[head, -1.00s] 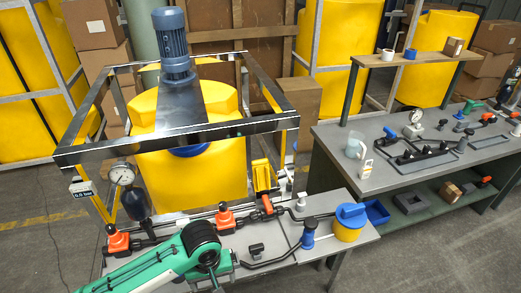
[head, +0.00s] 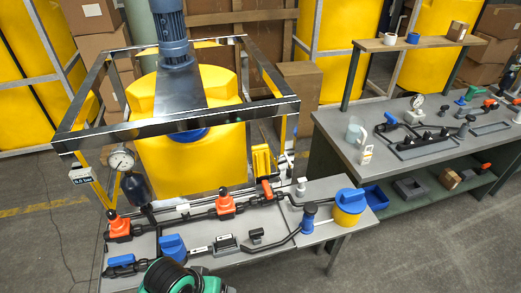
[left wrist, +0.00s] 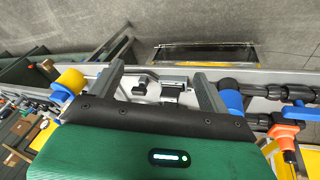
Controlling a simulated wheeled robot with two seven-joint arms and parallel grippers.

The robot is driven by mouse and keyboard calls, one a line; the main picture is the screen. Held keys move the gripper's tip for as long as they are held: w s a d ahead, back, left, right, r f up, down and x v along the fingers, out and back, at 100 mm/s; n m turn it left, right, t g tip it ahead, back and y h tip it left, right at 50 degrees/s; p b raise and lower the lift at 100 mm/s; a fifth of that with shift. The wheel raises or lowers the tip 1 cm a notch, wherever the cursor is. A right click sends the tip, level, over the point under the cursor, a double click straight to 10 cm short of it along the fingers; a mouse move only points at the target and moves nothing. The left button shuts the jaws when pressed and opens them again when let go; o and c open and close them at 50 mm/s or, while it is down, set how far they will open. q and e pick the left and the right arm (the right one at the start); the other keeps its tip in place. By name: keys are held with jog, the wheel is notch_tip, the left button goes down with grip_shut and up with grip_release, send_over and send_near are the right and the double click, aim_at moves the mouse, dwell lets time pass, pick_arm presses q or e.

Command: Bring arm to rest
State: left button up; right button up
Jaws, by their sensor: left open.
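My left gripper (left wrist: 160,78) is open in the left wrist view, its two grey fingers spread apart. Nothing is held between them; bench fittings show beyond the gap. In the head view only a black and green joint of my left arm (head: 182,278) shows at the bottom edge, and the gripper is out of that picture. The skid bench (head: 232,250) lies beyond the arm, with a blue-capped fitting (head: 173,247) and small labelled blocks near its front. My right gripper is in neither view.
Orange valves (head: 225,203) sit on the black pipe line. A pressure gauge (head: 122,159) stands at left, and a yellow pot with a blue lid (head: 349,208) at the right end. A second workbench (head: 420,150) stands to the right. Bare floor (head: 420,255) shows at lower right.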

pick_arm(q)
jog(key=s+a+m+y, duration=0.1)
jog(key=s+a+y, duration=0.2)
jog(key=s+a, duration=0.65)
jog(key=s+a+f+x, duration=0.1)
jog(key=s+x, duration=0.2)
jog(key=x, duration=1.2)
jog(key=s+f+x, duration=0.1)
jog(key=s+x, duration=0.2)
jog(key=x, duration=1.3)
jog(key=s+a+f+g, duration=0.1)
jog(key=s+a+f, duration=0.1)
jog(key=s+f, duration=0.7)
jog(key=s+a+f+b, duration=0.1)
jog(key=s+f, duration=0.9)
jog(key=f, duration=0.1)
jog(key=shift+s+a+f+m+g, duration=0.15)
jog(key=shift+s+a+m+g, duration=0.15)
jog(key=shift+a+g, duration=0.1)
